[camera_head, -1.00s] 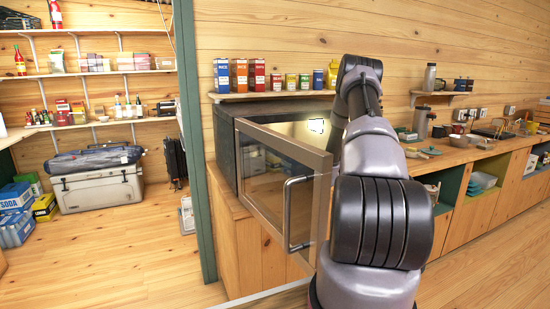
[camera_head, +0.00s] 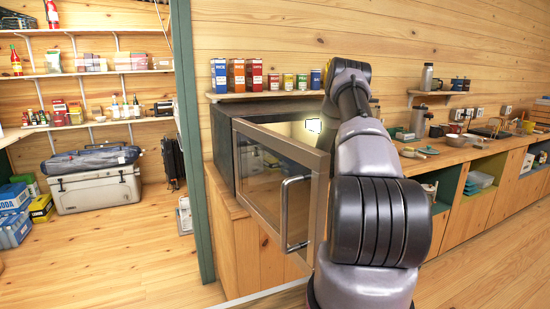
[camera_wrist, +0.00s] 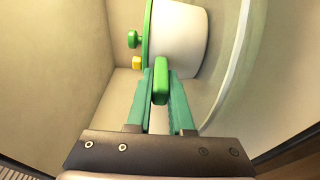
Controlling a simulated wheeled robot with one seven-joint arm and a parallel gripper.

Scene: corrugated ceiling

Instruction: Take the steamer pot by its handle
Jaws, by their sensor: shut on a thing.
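The steamer pot (camera_wrist: 178,42) is white with a green rim or lid edge and a green knob (camera_wrist: 133,39). It appears sideways in the wrist view, at the top middle, inside a pale-walled cavity. Its green side handle (camera_wrist: 160,88) lies between the two teal fingers of my gripper (camera_wrist: 161,95), which are shut on it. A small yellow part (camera_wrist: 137,62) shows beside the pot. In the head view my arm hides the gripper and the pot.
The oven-like box (camera_head: 226,150) stands on a wooden counter, its glass door (camera_head: 265,180) open toward me with a metal handle (camera_head: 285,215). A clear round plate edge (camera_wrist: 232,70) shows beside the pot. A shelf (camera_head: 265,95) with boxes and jars hangs above.

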